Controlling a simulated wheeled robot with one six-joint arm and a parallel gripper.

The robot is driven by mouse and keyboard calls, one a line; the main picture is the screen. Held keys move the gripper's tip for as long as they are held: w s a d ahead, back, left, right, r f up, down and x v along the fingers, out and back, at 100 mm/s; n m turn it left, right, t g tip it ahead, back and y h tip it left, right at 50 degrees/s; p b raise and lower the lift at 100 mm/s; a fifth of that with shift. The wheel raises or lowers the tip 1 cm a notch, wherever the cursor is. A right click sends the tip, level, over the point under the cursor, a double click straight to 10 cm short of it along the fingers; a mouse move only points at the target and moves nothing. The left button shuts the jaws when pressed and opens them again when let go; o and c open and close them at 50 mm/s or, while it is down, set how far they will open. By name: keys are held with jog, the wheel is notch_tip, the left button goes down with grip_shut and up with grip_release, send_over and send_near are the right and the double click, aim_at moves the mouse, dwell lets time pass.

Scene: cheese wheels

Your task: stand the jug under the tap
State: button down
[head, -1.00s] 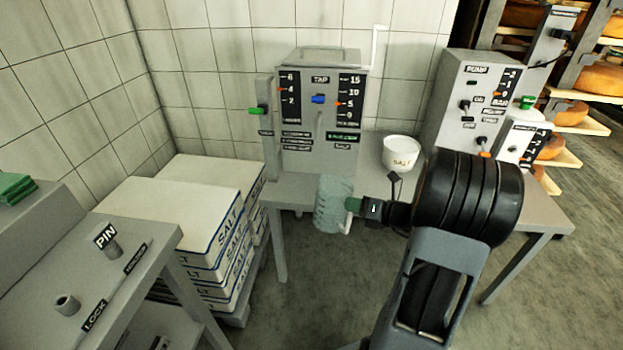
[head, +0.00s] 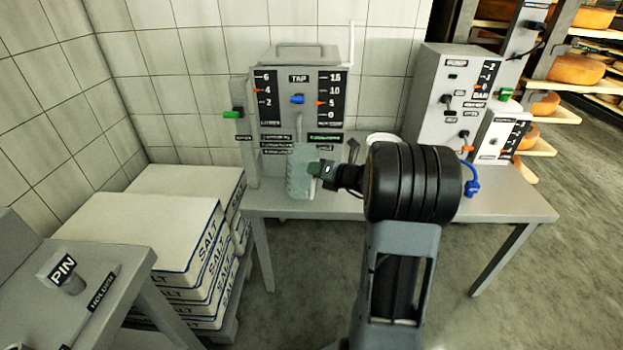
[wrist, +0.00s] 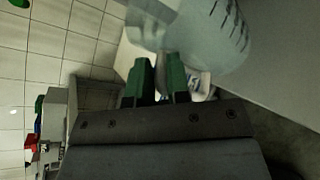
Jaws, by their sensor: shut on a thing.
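The jug (head: 299,172) is pale, see-through and upright in the head view, in front of the lower part of the tap unit (head: 302,100). My gripper (head: 316,169) is shut on the jug's right side. In the wrist view the jug (wrist: 222,32) shows at the top, with dark marks on its wall, beyond the green fingers of my gripper (wrist: 158,76). The tap's spout (head: 299,127) shows just above the jug. I cannot tell whether the jug's base touches the table (head: 400,207).
A white salt bowl (head: 383,138) is partly hidden behind my arm. Stacked salt sacks (head: 150,235) stand at the left of the table. A grey bench with a pin holder (head: 75,285) is at lower left. Another control unit (head: 455,95) stands at the right.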

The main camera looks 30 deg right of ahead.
aim_at(308, 176)
jog(key=shift+w+a, duration=0.35)
jog(key=shift+w, duration=0.5)
notch_tip(308, 176, down, 4)
jog(key=shift+w+r+b, duration=0.15)
jog(key=shift+r+b, duration=0.1)
jog(key=shift+b, duration=0.55)
jog(key=c, duration=1.1)
grip_release()
